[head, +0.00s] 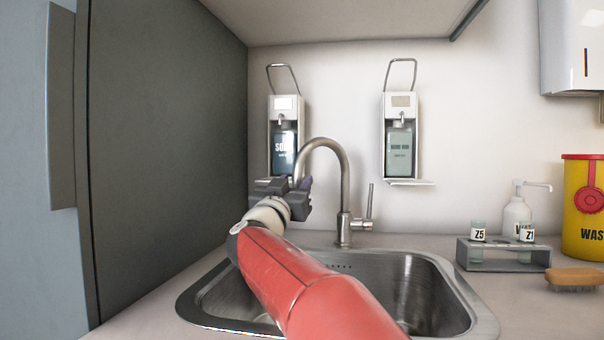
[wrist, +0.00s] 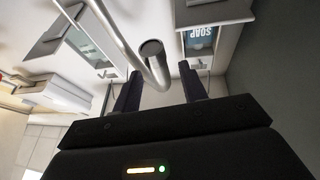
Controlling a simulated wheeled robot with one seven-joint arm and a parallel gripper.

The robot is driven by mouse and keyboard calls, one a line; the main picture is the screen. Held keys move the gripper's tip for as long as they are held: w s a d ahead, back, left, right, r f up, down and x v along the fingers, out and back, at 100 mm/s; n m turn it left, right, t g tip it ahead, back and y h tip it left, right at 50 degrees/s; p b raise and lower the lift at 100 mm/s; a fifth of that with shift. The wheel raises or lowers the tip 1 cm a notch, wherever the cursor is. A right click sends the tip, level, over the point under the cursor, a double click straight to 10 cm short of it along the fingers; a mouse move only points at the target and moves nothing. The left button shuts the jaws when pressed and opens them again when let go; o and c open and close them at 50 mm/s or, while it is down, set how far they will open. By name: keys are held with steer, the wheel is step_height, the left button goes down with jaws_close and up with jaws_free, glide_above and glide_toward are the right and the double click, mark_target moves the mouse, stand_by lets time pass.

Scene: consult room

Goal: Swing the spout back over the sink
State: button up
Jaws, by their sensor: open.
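The steel tap stands behind the sink, with its gooseneck spout (head: 343,170) arching up and to the left. A lever handle (head: 363,222) is on the right of its base. My gripper (head: 298,188) is at the downturned end of the spout, open, and partly hides it. In the wrist view the spout's round mouth (wrist: 152,48) shows between the two fingers of my gripper (wrist: 160,85), with space at each side; I cannot tell whether a finger touches it. The steel sink (head: 425,275) lies below, partly hidden by my arm. I cannot tell whether the mouth is over the basin.
Two wall dispensers, one labelled soap (head: 284,150) and another (head: 400,150), hang behind the tap. A dark tall panel (head: 165,150) closes the left side. A tube rack (head: 503,255), brush (head: 575,278) and yellow waste bin (head: 582,220) stand on the right counter.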

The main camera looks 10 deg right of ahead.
steer(key=shift+p+x, duration=0.35)
steer(key=shift+x, duration=1.85)
jaws_close()
